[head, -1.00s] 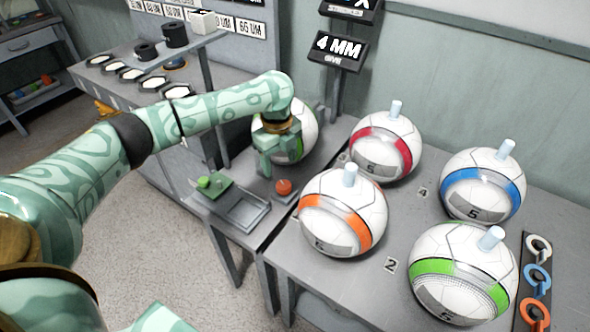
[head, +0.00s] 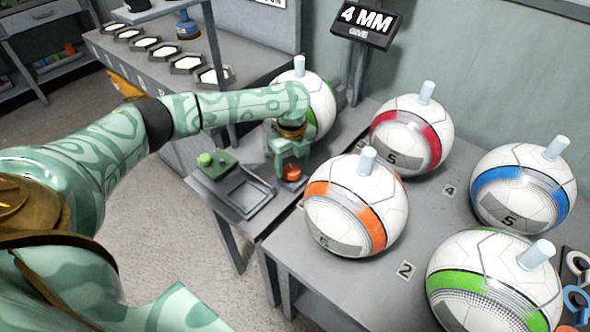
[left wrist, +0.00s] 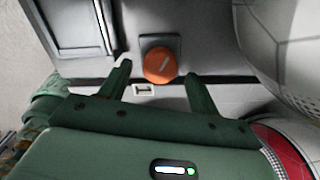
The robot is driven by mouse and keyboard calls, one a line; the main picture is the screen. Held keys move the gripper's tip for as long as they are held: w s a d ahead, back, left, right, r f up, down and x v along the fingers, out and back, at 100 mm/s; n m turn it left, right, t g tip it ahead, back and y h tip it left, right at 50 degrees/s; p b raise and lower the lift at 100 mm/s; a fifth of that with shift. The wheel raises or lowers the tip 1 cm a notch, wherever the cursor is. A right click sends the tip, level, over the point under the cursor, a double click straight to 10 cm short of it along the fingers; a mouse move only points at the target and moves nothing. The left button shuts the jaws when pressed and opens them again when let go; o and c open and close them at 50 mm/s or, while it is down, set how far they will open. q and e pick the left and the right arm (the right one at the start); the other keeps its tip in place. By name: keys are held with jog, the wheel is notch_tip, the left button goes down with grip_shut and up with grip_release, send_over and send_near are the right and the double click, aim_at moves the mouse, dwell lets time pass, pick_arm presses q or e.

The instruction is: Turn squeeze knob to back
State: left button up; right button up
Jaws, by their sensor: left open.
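The orange-red squeeze knob (head: 291,173) sits on a dark base on the grey bench, beside the tray. My left gripper (head: 291,165) is above and around the knob in the head view. In the left wrist view my left gripper (left wrist: 157,75) is open, with one finger on each side of the knob and gaps to both. The right gripper is not in view.
A grey tray (head: 251,193) and a green button (head: 206,159) are left of the knob. A green-banded ball (head: 318,110) stands behind my gripper. An orange-banded ball (head: 325,205) stands close on the right. A sign (head: 364,24) reads "4 MM".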

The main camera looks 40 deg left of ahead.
pick_arm(q)
jog(key=shift+f, duration=0.85)
